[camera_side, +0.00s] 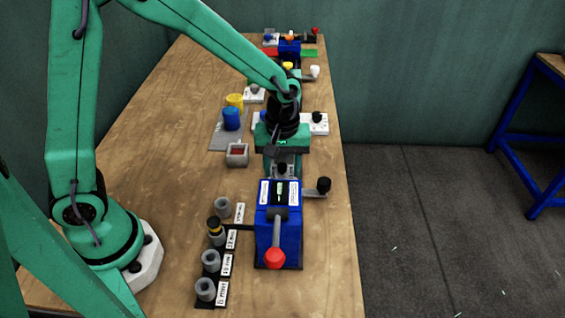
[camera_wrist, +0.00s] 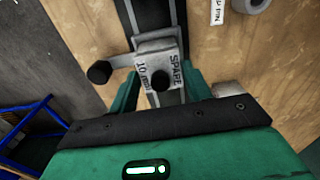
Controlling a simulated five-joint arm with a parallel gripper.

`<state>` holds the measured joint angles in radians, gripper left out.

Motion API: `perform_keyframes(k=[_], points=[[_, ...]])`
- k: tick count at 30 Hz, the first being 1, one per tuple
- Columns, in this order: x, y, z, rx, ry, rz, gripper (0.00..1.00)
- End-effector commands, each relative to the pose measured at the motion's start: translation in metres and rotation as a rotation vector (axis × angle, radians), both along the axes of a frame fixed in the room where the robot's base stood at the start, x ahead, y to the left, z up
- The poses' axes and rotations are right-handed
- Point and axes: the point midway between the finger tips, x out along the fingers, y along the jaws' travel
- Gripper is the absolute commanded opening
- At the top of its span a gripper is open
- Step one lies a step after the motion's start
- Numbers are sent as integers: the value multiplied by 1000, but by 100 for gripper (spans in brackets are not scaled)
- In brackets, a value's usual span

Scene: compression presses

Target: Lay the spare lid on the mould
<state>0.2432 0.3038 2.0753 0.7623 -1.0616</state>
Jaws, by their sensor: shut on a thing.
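The spare lid (camera_wrist: 155,52) is a grey block marked SPARE 10 mm, with a black knob on top. In the side view the lid (camera_side: 292,172) shows just behind the front blue press, below my gripper (camera_side: 282,154). In the wrist view my gripper (camera_wrist: 160,92) is shut on the lid, with green fingers at either side. Whether the lid touches the dark rail below it is unclear. A small grey open box with red inside, which looks like the mould (camera_side: 237,154), stands on the table left of my gripper.
The front blue press (camera_side: 278,225) has a red-ended lever and a black-knobbed side arm (camera_side: 323,186). Several grey cylinders (camera_side: 205,290) stand in a labelled row to its left. More presses stand farther back.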

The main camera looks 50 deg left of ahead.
Motion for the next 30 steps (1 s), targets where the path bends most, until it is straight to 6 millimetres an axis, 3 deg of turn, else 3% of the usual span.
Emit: perform_keyframes(k=[19, 20, 23, 24, 30], points=[[0, 0, -7, 0, 0, 0, 25], [0, 0, -7, 0, 0, 0, 50], [0, 0, -7, 0, 0, 0, 70], [0, 0, -7, 0, 0, 0, 74], [0, 0, -7, 0, 0, 0, 74]])
